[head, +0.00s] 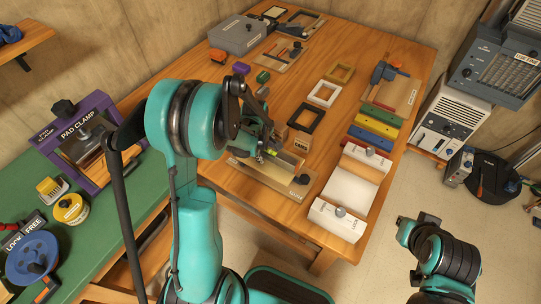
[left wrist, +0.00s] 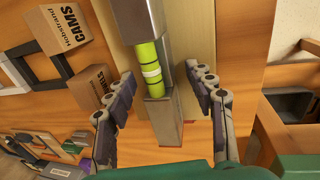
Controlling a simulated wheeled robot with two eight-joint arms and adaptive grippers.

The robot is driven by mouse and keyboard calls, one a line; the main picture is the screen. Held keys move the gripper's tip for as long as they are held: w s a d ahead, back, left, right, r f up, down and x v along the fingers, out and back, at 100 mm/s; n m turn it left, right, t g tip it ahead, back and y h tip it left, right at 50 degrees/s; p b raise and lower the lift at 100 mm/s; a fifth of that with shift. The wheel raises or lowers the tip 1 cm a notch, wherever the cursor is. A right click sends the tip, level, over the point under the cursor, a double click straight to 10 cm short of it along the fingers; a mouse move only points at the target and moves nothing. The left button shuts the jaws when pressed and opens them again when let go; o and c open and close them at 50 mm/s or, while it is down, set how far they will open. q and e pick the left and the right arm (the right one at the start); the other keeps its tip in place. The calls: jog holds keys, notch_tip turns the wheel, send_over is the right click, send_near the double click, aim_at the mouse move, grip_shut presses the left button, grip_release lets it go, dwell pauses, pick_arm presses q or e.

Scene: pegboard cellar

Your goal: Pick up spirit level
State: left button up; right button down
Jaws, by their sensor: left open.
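The spirit level (left wrist: 165,112) is a grey metal bar with a bright green vial. My left gripper (left wrist: 160,100) is open. Its two dark fingers stand on either side of the level's near end, with gaps on both sides.
A cardboard box marked CAMS (head: 301,141) stands close beside the left gripper. Black (head: 305,118), white (head: 324,93) and tan (head: 341,72) frames lie behind it. A white clamp tray (head: 345,190) sits to the right. The purple pad clamp (head: 100,110) is on the green bench at left.

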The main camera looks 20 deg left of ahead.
pick_arm(q)
grip_shut()
